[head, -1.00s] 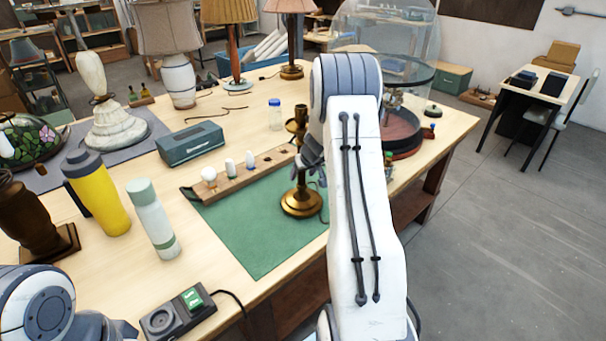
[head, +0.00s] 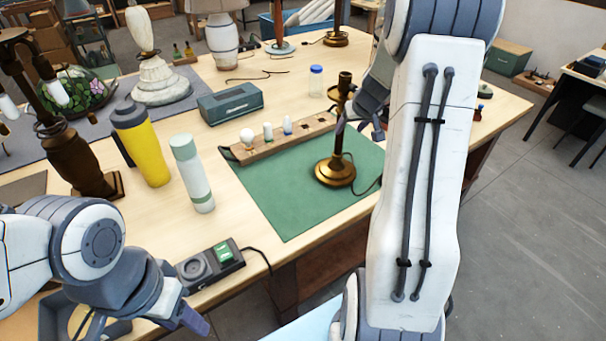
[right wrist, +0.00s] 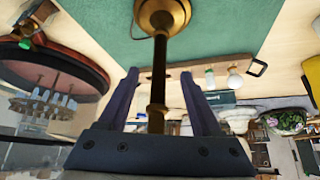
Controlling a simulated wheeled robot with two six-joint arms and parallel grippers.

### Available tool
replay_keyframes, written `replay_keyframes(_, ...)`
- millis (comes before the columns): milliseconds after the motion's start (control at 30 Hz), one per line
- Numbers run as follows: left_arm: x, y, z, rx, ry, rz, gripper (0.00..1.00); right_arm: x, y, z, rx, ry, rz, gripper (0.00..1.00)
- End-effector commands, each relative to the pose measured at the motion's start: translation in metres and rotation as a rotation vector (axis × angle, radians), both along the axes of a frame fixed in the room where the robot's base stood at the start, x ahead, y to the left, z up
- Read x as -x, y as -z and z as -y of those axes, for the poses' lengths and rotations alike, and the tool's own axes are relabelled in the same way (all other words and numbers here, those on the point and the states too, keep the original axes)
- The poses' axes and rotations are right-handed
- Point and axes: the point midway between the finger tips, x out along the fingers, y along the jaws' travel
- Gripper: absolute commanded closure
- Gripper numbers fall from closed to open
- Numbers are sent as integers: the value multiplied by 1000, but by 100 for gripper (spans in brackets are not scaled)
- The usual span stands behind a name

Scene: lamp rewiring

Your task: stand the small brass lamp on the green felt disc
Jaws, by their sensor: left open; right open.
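The small brass lamp (head: 335,172) stands upright, without a shade, on a rectangular green mat (head: 275,205). My right gripper (head: 361,124) is beside its stem, on the right, partly hidden by my right arm. In the right wrist view the lamp's stem (right wrist: 159,85) runs between the two spread fingers of my right gripper (right wrist: 159,73), and its round base (right wrist: 163,14) shows at the top. My left gripper (head: 190,322) is low at the left, empty, before the table's front edge. I cannot make out a separate green felt disc.
A wooden strip with bulbs (head: 285,138) lies along the mat's back edge. A yellow bottle (head: 143,145), a pale bottle (head: 192,175) and a switch box (head: 210,262) stand to the left. A small jar (head: 316,82) is behind the lamp. The mat's front is clear.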

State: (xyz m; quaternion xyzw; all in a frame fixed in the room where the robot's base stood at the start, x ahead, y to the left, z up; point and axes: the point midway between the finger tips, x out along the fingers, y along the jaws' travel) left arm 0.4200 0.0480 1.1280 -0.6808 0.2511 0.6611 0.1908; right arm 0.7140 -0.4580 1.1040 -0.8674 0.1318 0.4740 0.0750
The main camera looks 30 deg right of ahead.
Motion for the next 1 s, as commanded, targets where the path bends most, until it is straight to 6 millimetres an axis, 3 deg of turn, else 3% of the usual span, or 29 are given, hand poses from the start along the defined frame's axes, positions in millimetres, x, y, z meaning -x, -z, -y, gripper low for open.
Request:
replay_keyframes(133, 0, 0, 0, 0, 0, 0, 50, -2, -2, -11, -7, -17, -2, 34)
replay_keyframes(233, 0, 0, 0, 0, 0, 0, 50, -9, -8, -55, -31, -86, -15, 34)
replay_keyframes(267, 0, 0, 0, 0, 0, 0, 50, -11, -11, -77, -43, -121, -22, 34)
replay_keyframes(333, 0, 0, 0, 0, 0, 0, 50, -8, -17, -138, -76, -216, -53, 34)
replay_keyframes(433, 0, 0, 0, 0, 0, 0, 50, 17, -26, -236, -120, -376, -122, 34)
replay_keyframes(500, 0, 0, 0, 0, 0, 0, 50, 50, -29, -295, -139, -484, -185, 34)
replay_keyframes(633, 0, 0, 0, 0, 0, 0, 50, 129, -32, -374, -134, -664, -310, 34)
replay_keyframes(700, 0, 0, 0, 0, 0, 0, 50, 174, -31, -398, -113, -747, -376, 34)
replay_keyframes(800, 0, 0, 0, 0, 0, 0, 50, 229, -29, -413, -67, -841, -451, 34)
replay_keyframes(900, 0, 0, 0, 0, 0, 0, 50, 267, -27, -414, -22, -900, -502, 34)
replay_keyframes(1000, 0, 0, 0, 0, 0, 0, 50, 287, -25, -412, 9, -930, -529, 34)
